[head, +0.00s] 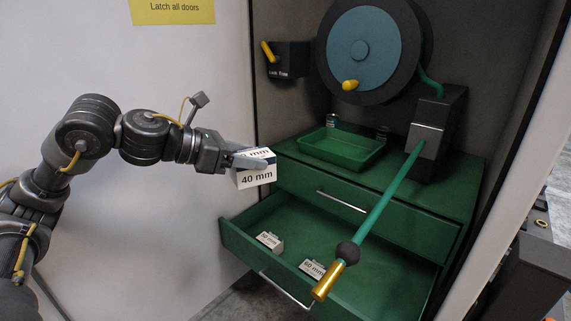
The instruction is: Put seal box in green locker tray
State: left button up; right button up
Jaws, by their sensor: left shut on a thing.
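My left gripper (250,161) is shut on a small white box marked "40 mm" (257,178), the seal box. It holds the box in the air in front of the cabinet's left side, above the left part of the open drawer. The green tray (344,165) sits on top of the green drawer cabinet, to the right of the box and apart from it. The tray looks empty. My right gripper is not in view.
The lower drawer (238,246) is open and holds two small white boxes, one marked "60 mm" (312,268). A green lever (388,195) with a brass grip slants across the cabinet front. A blue reel (364,48) hangs above the tray.

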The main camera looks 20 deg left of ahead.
aim_at(347, 155)
jog(key=u, duration=0.3)
jog(key=k, duration=0.7)
jog(key=z, duration=0.4)
jog(key=i, duration=0.65)
jog(key=z, duration=0.55)
jog(key=i, duration=1.2)
jog(key=u, duration=0.65)
